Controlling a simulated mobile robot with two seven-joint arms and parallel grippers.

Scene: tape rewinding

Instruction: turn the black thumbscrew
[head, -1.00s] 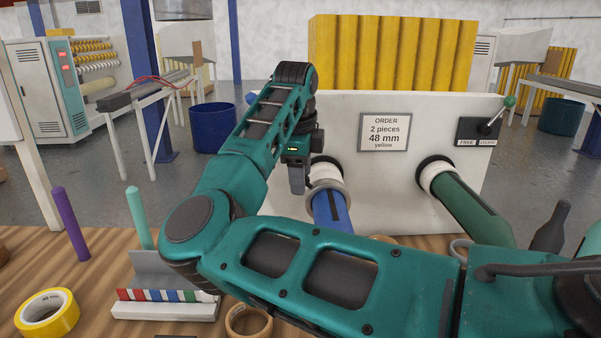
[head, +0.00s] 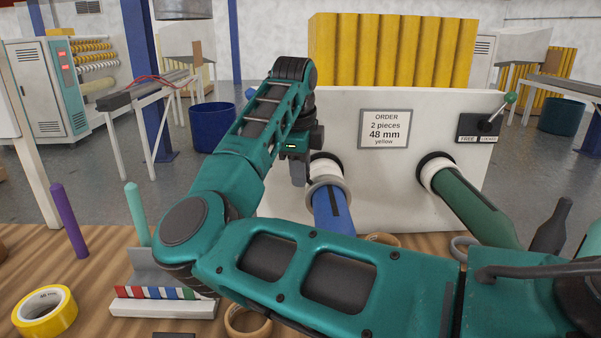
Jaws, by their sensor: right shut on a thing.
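My right arm comes in from the right and crosses in front of the machine panel (head: 400,190). My right gripper (head: 299,173) points down beside the grey collar (head: 343,186) at the back end of the blue shaft (head: 333,212). Its fingers are closed at the collar's left side. I cannot make out the black thumbscrew apart from the gripper; the thing between the fingers is hidden by them. My left gripper is not in view.
A green shaft (head: 470,205) sticks out to the right of the blue one. A lever (head: 497,113) stands at the panel's top right. Yellow tape (head: 45,311), a striped block (head: 165,300) and a tan roll (head: 248,321) are on the table.

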